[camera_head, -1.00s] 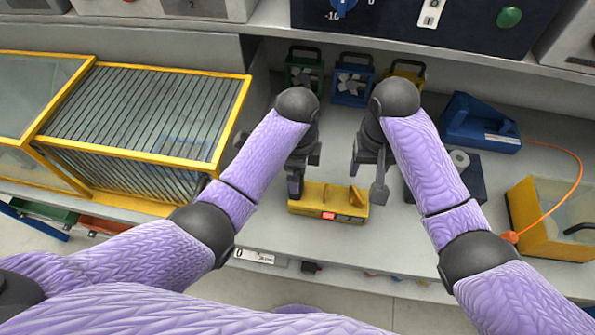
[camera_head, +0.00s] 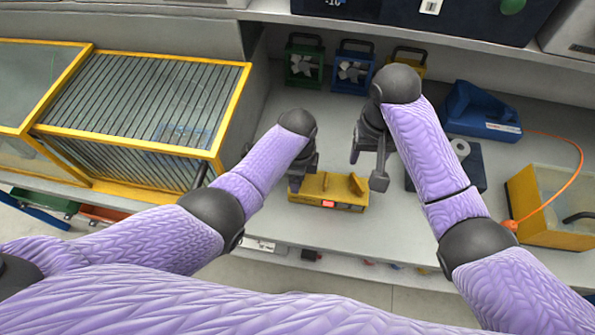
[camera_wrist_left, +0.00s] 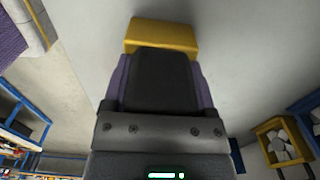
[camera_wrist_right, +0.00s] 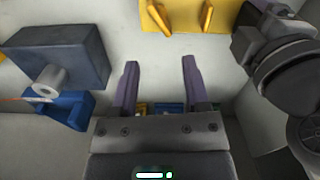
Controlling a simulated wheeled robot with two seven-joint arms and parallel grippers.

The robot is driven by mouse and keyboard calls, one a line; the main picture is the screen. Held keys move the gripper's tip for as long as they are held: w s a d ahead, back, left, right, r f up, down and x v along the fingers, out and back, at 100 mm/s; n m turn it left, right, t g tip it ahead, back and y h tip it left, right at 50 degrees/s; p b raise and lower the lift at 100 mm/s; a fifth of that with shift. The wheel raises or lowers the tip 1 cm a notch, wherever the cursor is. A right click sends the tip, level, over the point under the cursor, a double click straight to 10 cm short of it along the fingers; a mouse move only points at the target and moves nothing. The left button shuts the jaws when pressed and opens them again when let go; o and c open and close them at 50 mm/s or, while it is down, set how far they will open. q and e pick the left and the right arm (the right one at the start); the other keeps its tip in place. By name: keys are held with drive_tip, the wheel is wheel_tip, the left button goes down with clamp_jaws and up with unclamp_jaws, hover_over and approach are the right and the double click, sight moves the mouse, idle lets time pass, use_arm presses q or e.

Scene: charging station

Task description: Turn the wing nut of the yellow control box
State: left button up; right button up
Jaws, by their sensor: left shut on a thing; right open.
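The yellow control box (camera_head: 340,203) lies on the bench, with a small red-lit panel on its near side. Two raised yellow fins (camera_wrist_right: 158,16) stand on it, seen in the right wrist view; I take them for the wing nut. My left gripper (camera_head: 296,183) is at the box's left end, shut on its yellow body, which also shows beyond the fingers in the left wrist view (camera_wrist_left: 160,35). My right gripper (camera_head: 367,168) is open and empty near the box's right part, behind the fins. Its spread fingers show in the right wrist view (camera_wrist_right: 160,65).
Green (camera_head: 304,65), blue (camera_head: 352,70) and yellow (camera_head: 408,58) fan-like units stand at the back. A dark block with a white roll (camera_head: 470,170), a blue device (camera_head: 480,112) with an orange cable, and a yellow bin (camera_head: 520,200) are right. A yellow-framed rack (camera_head: 232,110) is left.

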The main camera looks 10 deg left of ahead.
sight(357, 184)
use_arm(q)
clamp_jaws()
use_arm(e)
drive_tip(key=o, duration=0.6)
drive_tip(key=shift+c, duration=0.2)
wheel_tip(357, 184, down, 10)
drive_tip(key=n, duration=2.3)
drive_tip(key=shift+w+d+f, duration=0.1)
drive_tip(key=shift+d+f, duration=0.05)
drive_tip(key=shift+f, duration=0.05)
